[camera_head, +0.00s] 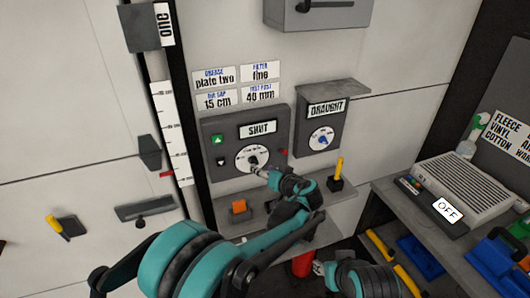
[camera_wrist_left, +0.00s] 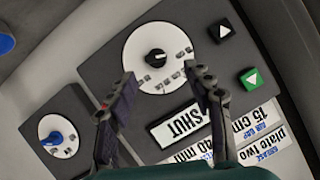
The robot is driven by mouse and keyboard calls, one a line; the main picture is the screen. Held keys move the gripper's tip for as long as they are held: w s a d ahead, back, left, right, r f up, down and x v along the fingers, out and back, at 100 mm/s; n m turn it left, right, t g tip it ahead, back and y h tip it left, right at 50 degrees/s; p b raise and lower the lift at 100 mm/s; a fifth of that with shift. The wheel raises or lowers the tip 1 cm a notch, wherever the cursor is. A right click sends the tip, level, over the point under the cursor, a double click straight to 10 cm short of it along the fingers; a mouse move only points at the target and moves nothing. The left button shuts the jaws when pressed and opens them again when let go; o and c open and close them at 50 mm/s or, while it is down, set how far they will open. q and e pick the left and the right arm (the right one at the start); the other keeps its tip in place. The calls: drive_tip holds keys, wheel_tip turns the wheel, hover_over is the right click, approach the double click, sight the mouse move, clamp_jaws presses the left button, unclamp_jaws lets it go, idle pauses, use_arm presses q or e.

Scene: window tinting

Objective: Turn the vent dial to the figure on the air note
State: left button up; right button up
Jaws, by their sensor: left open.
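A grey panel (camera_head: 219,127) labelled SHUT carries a white dial (camera_head: 243,155) with a black knob (camera_wrist_left: 156,57). My left gripper (camera_head: 262,172) is at this dial's lower right in the head view. In the left wrist view, its open fingers (camera_wrist_left: 162,84) are either side of the dial's near edge, with nothing between them; contact cannot be told. The air note (camera_head: 217,99) above the panel reads "15 cm". A smaller panel labelled DRAUGHT has a blue-knobbed dial (camera_head: 321,138), also in the left wrist view (camera_wrist_left: 56,138). My right gripper (camera_head: 319,268) is low, its fingers unclear.
Other notes read "plate two" (camera_head: 214,78), "fine" (camera_head: 260,72) and "40 mm" (camera_head: 261,93). A green button (camera_head: 217,139) is on the SHUT panel. A grey unit marked OFF (camera_head: 448,210) is at right.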

sight(255, 162)
use_arm(q)
drive_tip(key=x, duration=0.2)
drive_tip(key=b+x, duration=0.1)
drive_tip(key=x, duration=0.4)
drive_tip(key=shift+w+d, duration=0.2)
drive_tip(key=shift+w, duration=0.35)
drive_tip(key=c, duration=1.2)
